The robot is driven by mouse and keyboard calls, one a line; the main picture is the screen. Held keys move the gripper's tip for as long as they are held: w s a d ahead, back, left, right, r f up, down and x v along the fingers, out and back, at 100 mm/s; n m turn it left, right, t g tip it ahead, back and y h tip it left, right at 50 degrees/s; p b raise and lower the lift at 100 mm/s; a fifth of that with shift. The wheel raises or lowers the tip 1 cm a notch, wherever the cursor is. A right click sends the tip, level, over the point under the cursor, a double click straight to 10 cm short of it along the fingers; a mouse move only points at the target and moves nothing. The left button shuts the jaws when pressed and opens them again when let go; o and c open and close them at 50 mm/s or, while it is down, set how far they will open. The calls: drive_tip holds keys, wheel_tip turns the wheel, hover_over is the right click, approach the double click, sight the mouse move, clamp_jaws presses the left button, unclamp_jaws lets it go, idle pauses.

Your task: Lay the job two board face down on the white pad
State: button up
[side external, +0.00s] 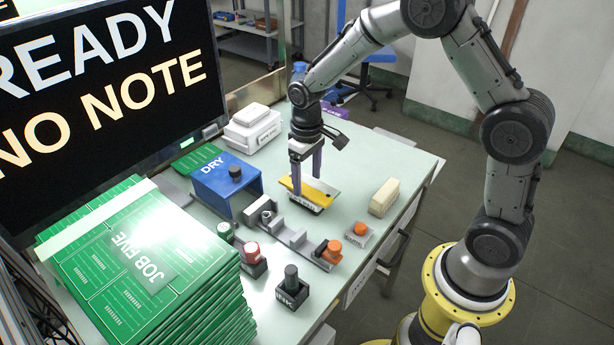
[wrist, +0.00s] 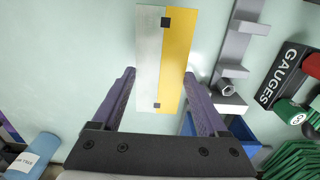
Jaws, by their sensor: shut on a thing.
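My gripper (side external: 306,183) points down over the middle of the bench. Its two purple fingers are shut on the long edges of a flat plate (side external: 308,189), half yellow and half silver-white. The plate also shows in the wrist view (wrist: 176,50), with two small black squares along its middle seam. A dark part shows under the plate; whether it touches the bench I cannot tell. A stack of green boards (side external: 95,235), its top labelled JOB FIVE, stands at front left. Another green board (side external: 200,160) lies behind the blue box. I cannot make out a job two label or a distinct white pad.
A blue DRY box (side external: 226,185) stands left of my gripper. A grey rail (side external: 292,238), small stamps and a gauge holder (wrist: 283,80) are nearby. White cases (side external: 252,128) stand at back left, a cream block (side external: 384,197) at right. The bench's far right is clear.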

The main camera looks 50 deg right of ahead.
drive_tip(key=shift+f, duration=0.35)
drive_tip(key=o, duration=1.3)
drive_tip(key=shift+r, duration=0.1)
wheel_tip(320, 180, up, 14)
drive_tip(key=shift+f, duration=0.2)
wheel_tip(320, 180, up, 14)
idle(0.4)
